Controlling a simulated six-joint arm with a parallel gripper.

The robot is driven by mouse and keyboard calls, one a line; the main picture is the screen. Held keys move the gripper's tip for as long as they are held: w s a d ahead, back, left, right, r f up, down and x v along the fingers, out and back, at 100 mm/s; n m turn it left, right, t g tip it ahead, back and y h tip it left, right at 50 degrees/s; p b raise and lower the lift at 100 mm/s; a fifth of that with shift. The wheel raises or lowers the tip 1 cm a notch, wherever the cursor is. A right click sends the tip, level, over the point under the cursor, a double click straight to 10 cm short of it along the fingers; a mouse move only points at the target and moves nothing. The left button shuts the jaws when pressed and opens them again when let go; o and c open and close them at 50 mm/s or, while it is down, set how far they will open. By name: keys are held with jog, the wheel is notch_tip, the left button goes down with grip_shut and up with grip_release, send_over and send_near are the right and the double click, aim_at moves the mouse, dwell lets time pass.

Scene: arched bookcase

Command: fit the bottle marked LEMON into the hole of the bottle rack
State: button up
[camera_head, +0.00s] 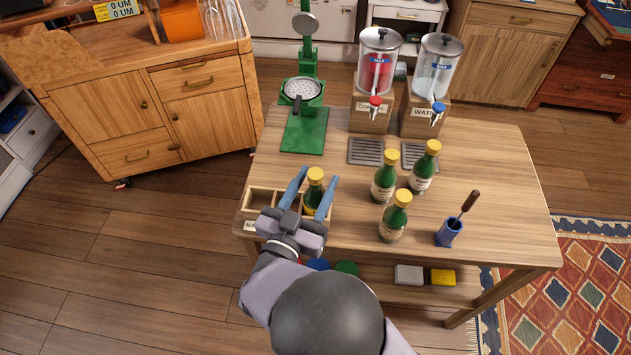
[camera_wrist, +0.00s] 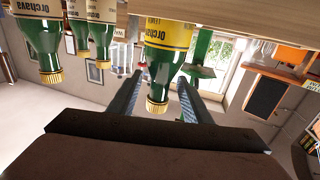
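A green bottle with a yellow cap (camera_head: 315,175) is at the right end of the wooden bottle rack (camera_head: 262,199). My gripper's arm hides its lower part, so I cannot tell whether it sits in a hole. In the wrist view this bottle (camera_wrist: 168,35) appears upside down with a yellow label; its small flavour word is not clearly legible. My gripper (camera_head: 320,174) is open, its two blue fingers on either side of the bottle's neck and cap, with gaps showing. Open compartments of the rack show left of the bottle.
Three similar bottles stand to the right, at the front (camera_head: 393,219), middle (camera_head: 384,179) and back (camera_head: 424,170). A blue holder with a dark-handled tool (camera_head: 449,232) is near the right front. A green press (camera_head: 303,135) and two drink dispensers (camera_head: 376,75) stand at the back.

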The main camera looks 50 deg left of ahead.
jog(key=shift+s, duration=0.1)
jog(key=shift+p+v, duration=0.5)
jog(key=shift+v, duration=3.1)
